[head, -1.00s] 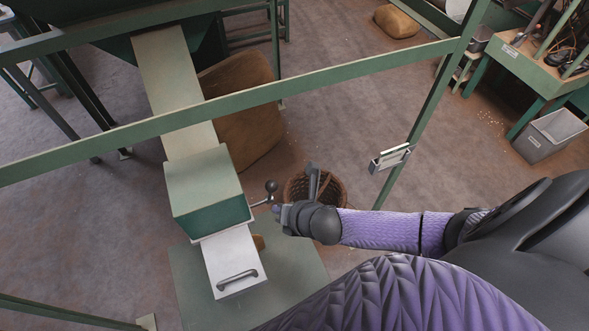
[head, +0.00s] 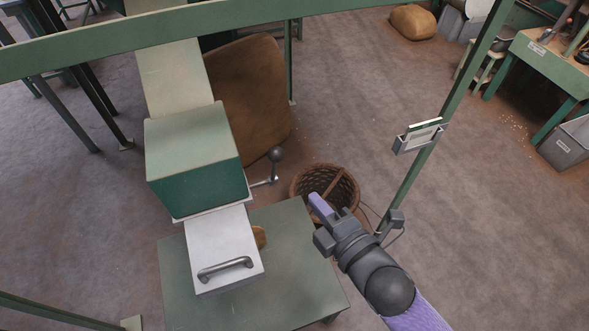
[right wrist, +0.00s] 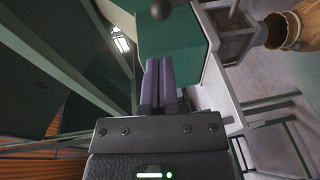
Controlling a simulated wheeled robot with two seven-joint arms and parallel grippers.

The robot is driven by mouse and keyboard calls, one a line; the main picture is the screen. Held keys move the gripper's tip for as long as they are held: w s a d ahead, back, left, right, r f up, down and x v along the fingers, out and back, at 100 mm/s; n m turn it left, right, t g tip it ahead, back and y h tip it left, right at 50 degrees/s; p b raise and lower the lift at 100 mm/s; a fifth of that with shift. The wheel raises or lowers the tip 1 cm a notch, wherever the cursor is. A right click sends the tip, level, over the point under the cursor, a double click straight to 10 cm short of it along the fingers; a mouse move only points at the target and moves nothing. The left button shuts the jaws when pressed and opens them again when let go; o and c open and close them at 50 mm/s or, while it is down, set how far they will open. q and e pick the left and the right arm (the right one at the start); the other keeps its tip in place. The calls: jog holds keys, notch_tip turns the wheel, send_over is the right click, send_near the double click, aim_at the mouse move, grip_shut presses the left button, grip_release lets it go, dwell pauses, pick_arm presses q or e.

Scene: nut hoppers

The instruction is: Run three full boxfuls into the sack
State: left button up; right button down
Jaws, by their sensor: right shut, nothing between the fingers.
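A green box (head: 195,155) sits at the lower end of a pale chute (head: 176,78). A light grey slide (head: 222,245) with a bar handle (head: 225,268) sticks out in front of it. A lever with a dark ball knob (head: 276,155) stands at the box's right side. A small tan patch (head: 259,237), perhaps part of a sack, shows beside the slide, mostly hidden. My right gripper (head: 318,205) is shut and empty, in front of the basket and apart from the lever. Its shut fingers (right wrist: 160,82) show against green in the right wrist view. My left gripper is out of view.
A wicker basket (head: 345,180) stands behind the right gripper. A large brown sack-like bulk (head: 250,100) leans behind the chute. A green frame post (head: 440,130) carries a small card holder (head: 418,138). A green plate (head: 300,285) lies under the slide.

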aim_at(280, 153)
jog(key=b+x, duration=0.2)
jog(key=x, duration=0.8)
jog(key=shift+w+a+f, duration=0.1)
jog(key=shift+w+a, duration=0.1)
jog(key=shift+w, duration=0.05)
jog(key=shift+w+a+r+g+p, duration=0.25)
jog(key=shift+w+r+p, duration=0.35)
jog(key=shift+p, duration=0.6)
jog(key=shift+w+r+g+p, duration=0.15)
jog(key=shift+g+p, duration=0.1)
jog(key=shift+p, duration=0.05)
jog(key=shift+f+h, duration=0.2)
jog(key=shift+h, duration=0.1)
